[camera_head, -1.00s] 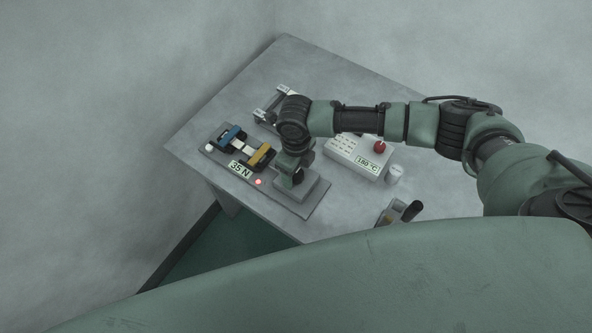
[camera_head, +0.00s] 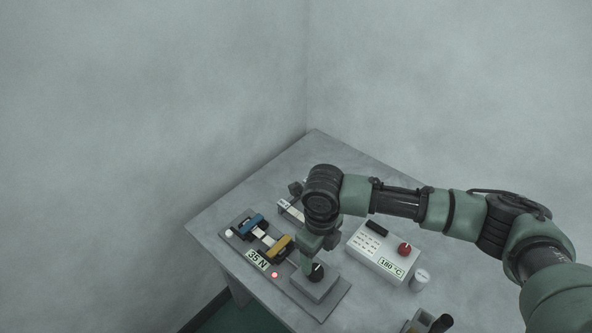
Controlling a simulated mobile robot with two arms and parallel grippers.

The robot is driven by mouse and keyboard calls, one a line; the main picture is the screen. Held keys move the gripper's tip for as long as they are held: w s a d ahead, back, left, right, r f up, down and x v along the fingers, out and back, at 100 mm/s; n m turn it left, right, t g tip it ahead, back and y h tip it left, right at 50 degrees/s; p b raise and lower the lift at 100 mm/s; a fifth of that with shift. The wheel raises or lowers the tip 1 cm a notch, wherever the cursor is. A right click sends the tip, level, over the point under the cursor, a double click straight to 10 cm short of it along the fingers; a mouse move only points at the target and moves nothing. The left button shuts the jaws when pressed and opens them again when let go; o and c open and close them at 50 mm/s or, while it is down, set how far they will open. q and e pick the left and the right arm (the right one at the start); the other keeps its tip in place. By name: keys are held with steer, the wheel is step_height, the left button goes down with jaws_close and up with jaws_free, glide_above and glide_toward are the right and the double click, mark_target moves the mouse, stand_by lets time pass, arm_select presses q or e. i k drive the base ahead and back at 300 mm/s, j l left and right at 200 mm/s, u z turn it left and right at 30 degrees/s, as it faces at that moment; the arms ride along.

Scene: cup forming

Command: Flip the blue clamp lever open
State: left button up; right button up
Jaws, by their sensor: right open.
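The blue clamp lever (camera_head: 252,222) lies on the left part of a dark grey base plate (camera_head: 303,304) on the table. A yellow clamp lever (camera_head: 280,245) is to its right, with a pale strip (camera_head: 265,235) between the two. My right gripper (camera_head: 317,262) points down over the right part of the plate, above a grey block with a black knob (camera_head: 317,271). It is open, right of both levers and apart from the blue one. The wrist hides most of its fingers.
A "35 N" display (camera_head: 257,260), a red light (camera_head: 275,275) and a white knob (camera_head: 229,233) sit on the plate. A control box (camera_head: 383,251) with a red knob and "180 °C" display stands right. A white cylinder (camera_head: 419,280) stands beside it. Walls stand behind the table.

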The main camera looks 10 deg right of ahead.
mark_target(240, 233)
steer(key=k+j, duration=0.2)
steer(key=k, duration=0.3)
steer(key=k+j, duration=0.2)
steer(key=k, duration=0.25)
